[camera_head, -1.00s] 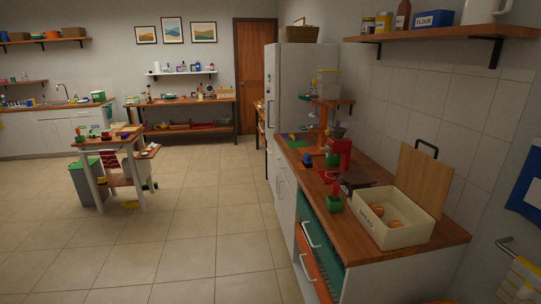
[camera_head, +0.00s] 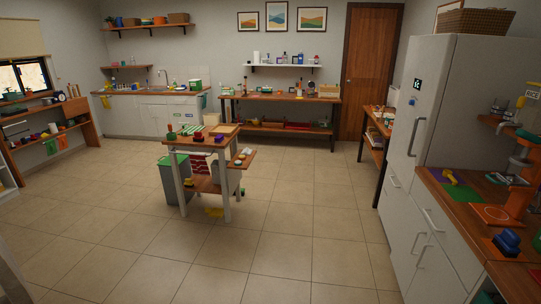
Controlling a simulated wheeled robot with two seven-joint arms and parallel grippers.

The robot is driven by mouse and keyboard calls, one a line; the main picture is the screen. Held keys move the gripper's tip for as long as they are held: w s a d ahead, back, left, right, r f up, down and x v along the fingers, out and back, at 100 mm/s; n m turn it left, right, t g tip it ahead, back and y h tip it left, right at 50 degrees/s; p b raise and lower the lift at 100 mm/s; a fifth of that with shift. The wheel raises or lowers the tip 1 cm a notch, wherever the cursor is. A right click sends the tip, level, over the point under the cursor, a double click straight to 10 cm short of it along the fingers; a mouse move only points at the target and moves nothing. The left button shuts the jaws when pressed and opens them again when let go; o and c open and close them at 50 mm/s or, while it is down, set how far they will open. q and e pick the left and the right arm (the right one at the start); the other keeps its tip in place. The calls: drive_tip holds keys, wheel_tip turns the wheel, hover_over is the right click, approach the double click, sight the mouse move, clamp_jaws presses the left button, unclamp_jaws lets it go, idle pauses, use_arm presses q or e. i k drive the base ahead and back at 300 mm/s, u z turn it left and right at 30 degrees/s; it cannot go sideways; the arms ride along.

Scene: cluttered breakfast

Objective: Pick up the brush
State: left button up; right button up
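I cannot make out a brush for certain; the things on the counters and shelves are small at this distance. Neither of my grippers shows in the head view.
A wooden island cart (camera_head: 205,141) stands on the open tiled floor, with a green-lidded bin (camera_head: 174,177) at its left. A white fridge (camera_head: 458,100) and a wooden counter (camera_head: 460,214) stand at right. A wooden workbench (camera_head: 283,99) is at the back. Floor ahead and left is clear.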

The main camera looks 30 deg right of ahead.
sight(507, 242)
drive_tip(key=z, duration=0.1)
drive_tip(key=i, duration=1.7)
drive_tip(key=z, duration=1.45)
drive_tip(key=i, duration=0.95)
drive_tip(key=z, duration=1.1)
